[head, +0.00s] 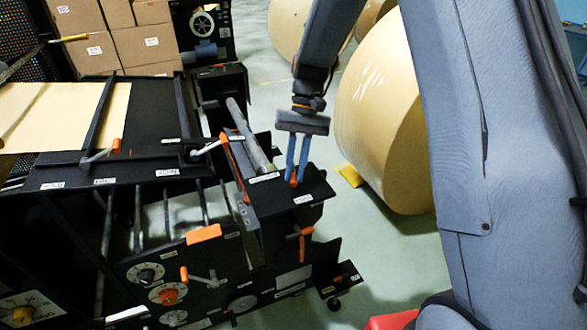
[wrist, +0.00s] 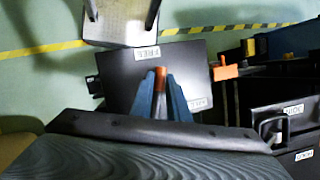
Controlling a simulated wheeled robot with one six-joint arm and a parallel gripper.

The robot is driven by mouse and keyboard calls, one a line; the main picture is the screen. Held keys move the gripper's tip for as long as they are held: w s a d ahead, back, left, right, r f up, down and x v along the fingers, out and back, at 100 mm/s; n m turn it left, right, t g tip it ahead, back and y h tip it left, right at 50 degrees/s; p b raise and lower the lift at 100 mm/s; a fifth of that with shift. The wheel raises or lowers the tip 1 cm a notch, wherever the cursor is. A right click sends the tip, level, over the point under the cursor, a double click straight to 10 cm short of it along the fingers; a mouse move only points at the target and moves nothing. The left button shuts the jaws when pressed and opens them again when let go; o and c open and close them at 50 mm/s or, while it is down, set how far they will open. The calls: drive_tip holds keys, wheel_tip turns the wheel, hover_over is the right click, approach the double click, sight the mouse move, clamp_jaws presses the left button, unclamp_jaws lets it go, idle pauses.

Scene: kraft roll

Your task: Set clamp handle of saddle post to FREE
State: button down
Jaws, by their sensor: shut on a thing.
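The clamp handle has an orange grip (head: 293,181), which stands up from a black plate (head: 318,186) on top of the post. My gripper (head: 298,178) reaches down from above, its two blue fingers closed on either side of the orange grip. In the wrist view the handle (wrist: 160,82) sits between the fingertips (wrist: 161,78), its orange end pointing up the picture. A white label (wrist: 147,53) that seems to read FREE lies just beyond that end. A second label (wrist: 198,103) lies to the right, its text unclear. The handle's pivot is hidden by the fingers.
Another orange handle (head: 303,232) hangs on the post's front, below the plate. Black machine frames with dials and a control panel (head: 167,270) fill the left. A large kraft roll (head: 385,120) stands to the right, with a yellow chock (head: 350,175) beside it.

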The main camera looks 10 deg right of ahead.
drive_tip(key=shift+w+d+n+g+h, duration=0.15)
drive_tip(key=shift+n+h, duration=0.2)
drive_tip(key=shift+n, duration=0.5)
drive_tip(key=shift+n+g+h, duration=0.15)
drive_tip(key=shift+n+h, duration=0.2)
drive_tip(key=shift+n, duration=0.5)
drive_tip(key=c, duration=1.7)
unclamp_jaws()
drive_tip(key=b+v, duration=0.2)
drive_tip(key=v, duration=0.6)
